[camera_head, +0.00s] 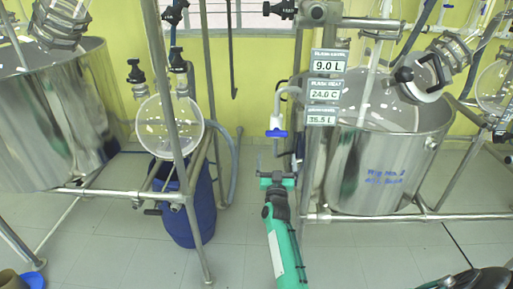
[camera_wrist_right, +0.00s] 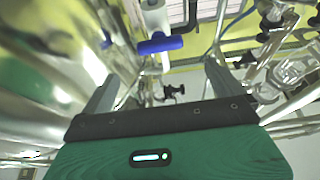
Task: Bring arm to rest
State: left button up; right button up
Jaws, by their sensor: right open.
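My right arm, with a teal forearm (camera_head: 283,245), reaches up from the bottom middle of the head view. My right gripper (camera_head: 275,158) is open, with nothing between its fingers. It is below the blue-handled valve (camera_head: 276,133) on a white pipe in that picture. In the right wrist view the two fingers of the gripper (camera_wrist_right: 160,85) stand wide apart, and the blue valve handle (camera_wrist_right: 160,45) shows beyond them. I cannot tell the exact gap to the valve. My left gripper is not in view.
A steel vessel (camera_head: 375,160) in a pipe frame stands right of the gripper, beneath readout labels (camera_head: 325,90). Another steel vessel (camera_head: 45,120) stands left. A round glass flask (camera_head: 168,125) hangs above a blue drum (camera_head: 187,215). Tiled floor (camera_head: 130,250) is open between the frames.

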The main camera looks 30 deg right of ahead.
jog(key=s+a+f+n+g+y, duration=0.2)
jog(key=s+a+f+y, duration=0.15)
jog(key=f, duration=0.75)
jog(key=s+a+f+n+g+y, duration=0.1)
jog(key=s+a+f+n+y, duration=0.2)
jog(key=f, duration=0.8)
jog(key=s+a+f+n+g+y, duration=0.1)
jog(key=s+a+f+g+y, duration=0.3)
jog(key=f, duration=0.6)
jog(key=s+a+f+n+g, duration=0.1)
jog(key=s+a+f+g, duration=0.35)
jog(key=s+f, duration=1.2)
jog(key=s+a+f+g, duration=0.1)
jog(key=s+f+g, duration=0.1)
jog(key=s+f, duration=0.4)
jog(key=s+a+f+n+g+y, duration=0.1)
jog(key=s+f, duration=0.5)
jog(key=s, duration=0.8)
jog(key=shift+s+a+f+g, duration=0.35)
jog(key=shift+s, duration=0.05)
jog(key=s+f+g, duration=0.1)
jog(key=s, duration=0.4)
jog(key=s+f+g, duration=0.1)
jog(key=s, duration=0.3)
jog(key=s+d+g, duration=0.1)
jog(key=s, duration=0.4)
jog(key=shift+s+f+n, duration=0.3)
jog(key=shift+f+n, duration=0.1)
jog(key=shift+c, duration=0.2)
